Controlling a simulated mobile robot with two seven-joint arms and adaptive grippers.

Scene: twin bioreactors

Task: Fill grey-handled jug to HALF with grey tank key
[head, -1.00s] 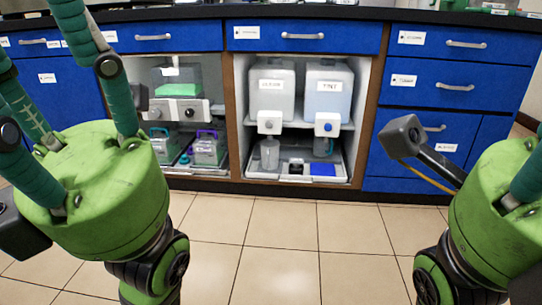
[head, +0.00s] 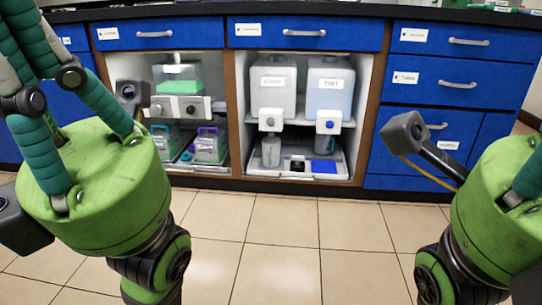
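Two translucent tanks stand on the shelf of the open middle cabinet: the left tank (head: 273,90) and the right tank (head: 330,90), labelled TINT. Below the left tank is a white tap block with a grey key (head: 270,122); below the right one is a blue key (head: 329,127). A clear jug (head: 271,152) stands under the grey key; its fill level is too small to tell. Another jug (head: 326,146) stands under the blue key. My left gripper (head: 50,95) has teal fingers reaching up-left, tips out of frame. My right gripper (head: 525,185) is cut off at the right edge. Both are far from the jugs.
A white tray (head: 262,174) holds the jugs, a small black item (head: 297,165) and a blue pad (head: 323,167). The left bay has a tank with green contents (head: 178,86) and jugs with teal and purple handles (head: 207,145). Blue drawers flank the bays. The tiled floor is clear.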

